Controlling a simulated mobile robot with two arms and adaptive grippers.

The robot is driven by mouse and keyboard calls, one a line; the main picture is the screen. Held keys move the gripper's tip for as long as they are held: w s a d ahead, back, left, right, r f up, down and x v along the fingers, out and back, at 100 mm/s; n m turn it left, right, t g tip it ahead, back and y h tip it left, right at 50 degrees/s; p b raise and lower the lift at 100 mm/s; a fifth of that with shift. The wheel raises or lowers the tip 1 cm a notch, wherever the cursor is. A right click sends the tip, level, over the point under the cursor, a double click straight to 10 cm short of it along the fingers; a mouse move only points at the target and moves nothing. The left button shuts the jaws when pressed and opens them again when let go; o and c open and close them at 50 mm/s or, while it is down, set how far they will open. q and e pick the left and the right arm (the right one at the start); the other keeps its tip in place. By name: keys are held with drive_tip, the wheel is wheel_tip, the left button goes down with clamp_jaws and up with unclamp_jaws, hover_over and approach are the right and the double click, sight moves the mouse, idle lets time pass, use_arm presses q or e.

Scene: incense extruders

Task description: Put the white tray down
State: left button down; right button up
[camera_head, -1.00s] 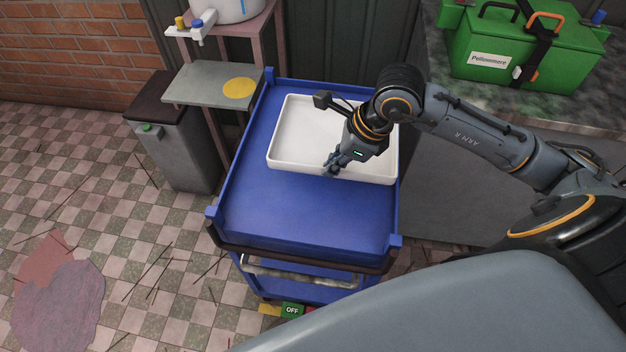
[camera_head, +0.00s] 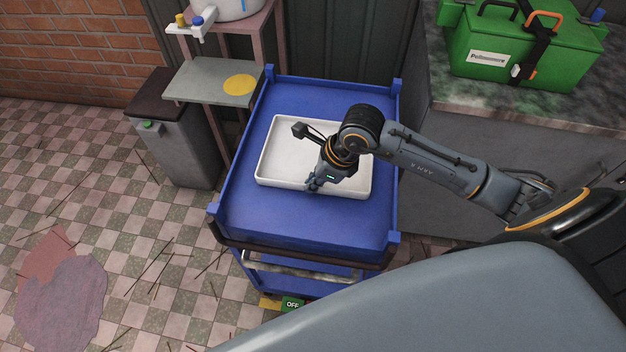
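The white tray (camera_head: 284,155) is a shallow rectangular tray, level over the top of the blue cart (camera_head: 305,218). It lies on the cart's top or very slightly above it; I cannot tell which. The visible inside of the tray is empty. My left gripper is out of view.
The cart has raised edges and corner posts. Its top is free in front of and behind the tray. A grey shelf with a yellow disc (camera_head: 239,85) and a grey bin (camera_head: 178,145) stand left. A green case (camera_head: 522,50) sits on the counter at right.

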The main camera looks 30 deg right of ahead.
drive_tip(key=o, duration=0.4)
drive_tip(key=shift+o, duration=0.2)
drive_tip(key=v, duration=1.2)
drive_tip(key=shift+a, duration=0.1)
